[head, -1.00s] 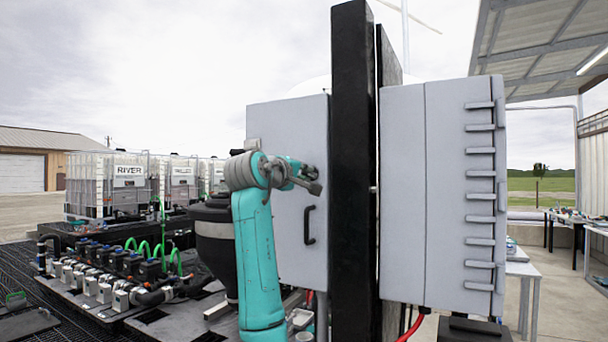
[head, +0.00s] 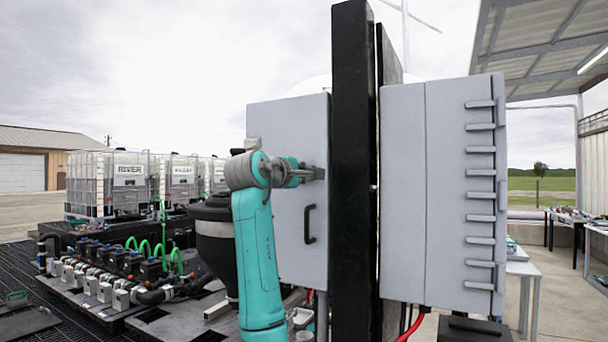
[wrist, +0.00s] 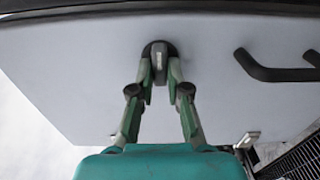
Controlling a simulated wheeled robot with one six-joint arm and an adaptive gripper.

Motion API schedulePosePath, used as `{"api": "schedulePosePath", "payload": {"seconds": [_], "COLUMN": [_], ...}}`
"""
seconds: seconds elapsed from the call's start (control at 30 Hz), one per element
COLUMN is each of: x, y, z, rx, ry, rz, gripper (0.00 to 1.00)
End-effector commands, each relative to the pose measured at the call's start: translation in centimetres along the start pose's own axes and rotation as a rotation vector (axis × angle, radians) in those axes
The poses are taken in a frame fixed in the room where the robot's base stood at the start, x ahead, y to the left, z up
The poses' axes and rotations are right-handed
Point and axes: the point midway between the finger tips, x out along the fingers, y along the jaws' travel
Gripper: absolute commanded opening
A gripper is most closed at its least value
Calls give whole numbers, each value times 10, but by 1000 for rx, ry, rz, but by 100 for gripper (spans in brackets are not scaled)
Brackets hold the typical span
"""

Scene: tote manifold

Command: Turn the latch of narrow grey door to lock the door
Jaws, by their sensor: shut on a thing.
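The narrow grey door (head: 285,235) is the flat front of the grey cabinet left of the black post. It looks closed. The latch (wrist: 159,58) is a small grey knob on a dark round base on the door face, high up. My gripper (wrist: 159,72) is shut on the latch, with one green finger on each side of it. In the head view my gripper (head: 316,173) is against the door above the black handle (head: 310,224), and the latch is hidden there. The handle also shows in the wrist view (wrist: 275,72).
A black post (head: 352,180) stands just right of the door. A wider grey cabinet (head: 402,200) with several bar handles is beyond it. Valves with green hoses (head: 150,268) and white tanks (head: 118,182) are at left.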

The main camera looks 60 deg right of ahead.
Motion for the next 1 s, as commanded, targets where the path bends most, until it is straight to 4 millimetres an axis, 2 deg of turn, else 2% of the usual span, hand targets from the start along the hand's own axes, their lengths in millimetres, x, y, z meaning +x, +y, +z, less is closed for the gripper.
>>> {"api": "schedulePosePath", "payload": {"seconds": [0.13, 0.17, 0.2, 0.27, 0.53, 0.67, 0.77, 1.0], "x": [0, 0, 0, 0, 0, -7, -19, -67], "y": [-1, -1, -1, -1, 0, 0, 0, -1], "z": [-1, -1, -1, -1, 0, -1, -2, -2], "rx": [-3, -3, -2, -2, 0, 1, 1, 1], "ry": [1, 1, 1, 1, 0, 2, 3, 4], "rz": [-2, -2, -2, -2, -1, 0, -1, -1], "gripper": [0, 18, 28, 41, 41, 41, 41, 41]}}
